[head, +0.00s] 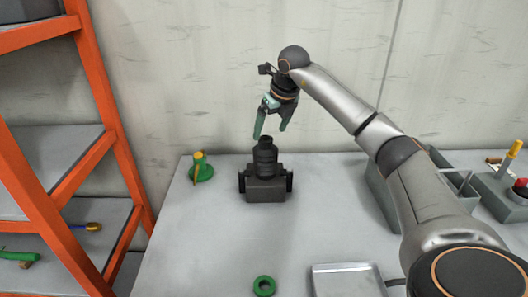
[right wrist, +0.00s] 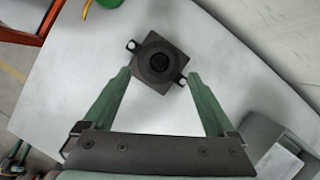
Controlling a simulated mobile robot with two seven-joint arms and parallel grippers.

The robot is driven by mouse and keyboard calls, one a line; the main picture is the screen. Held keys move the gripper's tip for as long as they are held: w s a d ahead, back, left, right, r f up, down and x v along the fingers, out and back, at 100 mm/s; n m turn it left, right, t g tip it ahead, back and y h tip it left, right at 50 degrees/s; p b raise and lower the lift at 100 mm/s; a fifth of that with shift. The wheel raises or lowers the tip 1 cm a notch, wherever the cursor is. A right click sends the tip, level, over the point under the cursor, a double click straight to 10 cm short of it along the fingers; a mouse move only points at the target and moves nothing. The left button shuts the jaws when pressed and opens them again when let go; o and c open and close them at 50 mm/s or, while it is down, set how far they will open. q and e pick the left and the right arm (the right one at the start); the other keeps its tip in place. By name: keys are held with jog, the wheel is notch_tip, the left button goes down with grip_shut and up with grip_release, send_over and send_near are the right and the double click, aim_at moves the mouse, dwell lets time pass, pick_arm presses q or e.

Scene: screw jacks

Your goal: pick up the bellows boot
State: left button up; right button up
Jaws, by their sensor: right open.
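The black ribbed bellows boot (head: 265,158) stands upright on a dark block (head: 265,188) with a lug on each side, on the grey table. My right gripper (head: 271,130) is open and empty, pointing down just above the boot's top. In the right wrist view the boot (right wrist: 160,63) shows from above as dark rings on the square block. There the right gripper's green fingertips (right wrist: 158,74) are spread wide, one to each side of the boot in the picture. I cannot tell the exact gap in height. My left gripper is not in view.
A green part with a yellow-orange piece (head: 201,171) stands left of the block. A green ring (head: 264,286) and a grey tray (head: 347,282) lie at the front. Grey bins (head: 455,185) stand right, behind my right arm. An orange-framed shelf (head: 115,130) is at left.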

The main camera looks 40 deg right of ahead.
aim_at(267, 140)
jog(key=p+x, duration=0.1)
jog(key=x, duration=0.5)
jog(key=shift+w+f, duration=0.1)
jog(key=shift+f, duration=0.15)
jog(key=shift+c, duration=0.3)
jog(key=shift+r, duration=0.1)
grip_shut()
